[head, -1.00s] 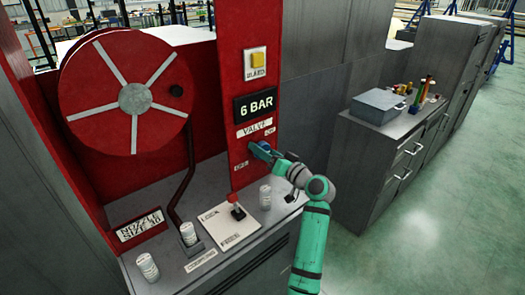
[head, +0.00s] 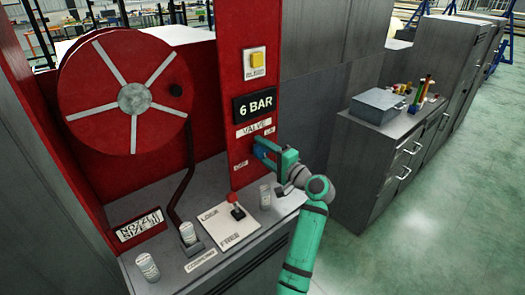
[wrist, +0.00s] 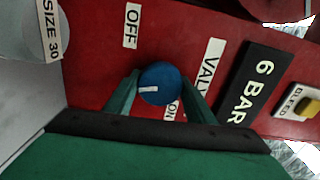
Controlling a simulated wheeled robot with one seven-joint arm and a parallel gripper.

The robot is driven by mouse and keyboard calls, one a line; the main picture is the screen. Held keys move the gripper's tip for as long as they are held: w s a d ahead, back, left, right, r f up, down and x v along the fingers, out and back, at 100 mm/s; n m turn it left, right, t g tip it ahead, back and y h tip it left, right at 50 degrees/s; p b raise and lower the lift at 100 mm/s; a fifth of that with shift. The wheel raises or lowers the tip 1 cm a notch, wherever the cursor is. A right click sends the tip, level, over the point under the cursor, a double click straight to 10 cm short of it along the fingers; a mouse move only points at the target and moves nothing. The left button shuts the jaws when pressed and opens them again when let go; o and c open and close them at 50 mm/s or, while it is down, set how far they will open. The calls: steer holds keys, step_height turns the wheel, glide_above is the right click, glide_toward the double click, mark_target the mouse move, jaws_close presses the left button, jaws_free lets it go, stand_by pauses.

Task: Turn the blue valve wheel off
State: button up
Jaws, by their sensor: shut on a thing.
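The blue valve wheel (wrist: 163,74) is round, with a white mark on its face. In the wrist view the mark points left, at neither the OFF label (wrist: 132,25) above left nor the partly hidden ON label (wrist: 172,110) below. My gripper (wrist: 161,86) is shut on the wheel, with one green finger on each side. In the head view the wheel (head: 259,150) is mostly hidden by my gripper (head: 266,146) at the red panel. The VALVE label (wrist: 209,66) lies to its right in the wrist view.
A 6 BAR display (head: 255,107) and a yellow BLEED button (head: 257,60) are above the wheel. A red hose reel (head: 125,95) stands left.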

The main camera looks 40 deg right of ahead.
steer(key=m, duration=0.6)
steer(key=shift+f, duration=0.2)
steer(key=m, duration=0.7)
steer(key=shift+f, duration=0.1)
stand_by(0.4)
steer(key=o, duration=1)
steer(key=shift+o, duration=0.2)
steer(key=shift+s, duration=0.1)
steer(key=s, duration=1)
steer(key=shift+s+d, duration=0.35)
